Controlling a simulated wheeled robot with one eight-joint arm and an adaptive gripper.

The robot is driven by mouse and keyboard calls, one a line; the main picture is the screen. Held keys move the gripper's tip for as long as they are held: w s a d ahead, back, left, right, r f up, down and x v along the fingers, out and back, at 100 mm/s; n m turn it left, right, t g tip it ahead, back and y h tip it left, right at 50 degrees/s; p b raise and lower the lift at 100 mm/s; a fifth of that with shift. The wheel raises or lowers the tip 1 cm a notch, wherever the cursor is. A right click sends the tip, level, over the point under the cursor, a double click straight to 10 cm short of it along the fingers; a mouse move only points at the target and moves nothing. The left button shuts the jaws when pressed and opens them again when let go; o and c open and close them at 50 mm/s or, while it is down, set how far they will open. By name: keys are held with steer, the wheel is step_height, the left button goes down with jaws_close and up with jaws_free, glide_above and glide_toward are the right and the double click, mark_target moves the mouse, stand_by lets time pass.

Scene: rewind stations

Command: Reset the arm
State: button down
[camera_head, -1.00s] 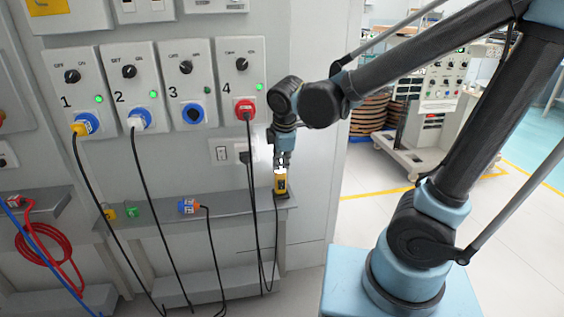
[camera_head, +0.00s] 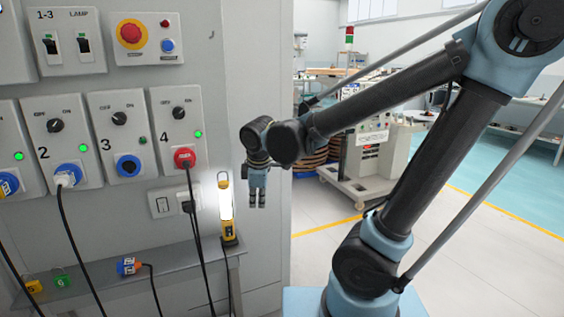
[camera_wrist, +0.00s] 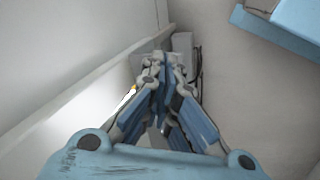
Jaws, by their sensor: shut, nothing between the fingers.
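My arm reaches in from the right in the head view and bends down at the wrist. My gripper (camera_head: 257,204) hangs pointing down, shut and empty, in front of the right edge of the grey panel. In the wrist view my gripper (camera_wrist: 160,65) shows its blue fingers drawn together. A lit yellow work lamp (camera_head: 227,215) stands upright on the grey shelf, just left of my gripper and apart from it. In the wrist view a bright glow and a bit of yellow show left of the fingers.
The grey shelf (camera_head: 180,259) runs along the panel and holds a loose blue-and-orange plug (camera_head: 129,266). Black cables hang from socket 4 (camera_head: 184,157) and socket 2 (camera_head: 68,174). A machine cabinet (camera_head: 366,160) stands behind my arm.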

steer(key=d+f+m, duration=0.2)
steer(key=d+m, duration=0.7)
steer(key=d, duration=0.8)
steer(key=s+d+f+m+g+h, duration=0.1)
steer(key=s+d+f+m, duration=0.3)
steer(key=d+m, duration=0.5)
steer(key=shift+s+d, duration=0.95)
steer(key=shift+s, duration=0.3)
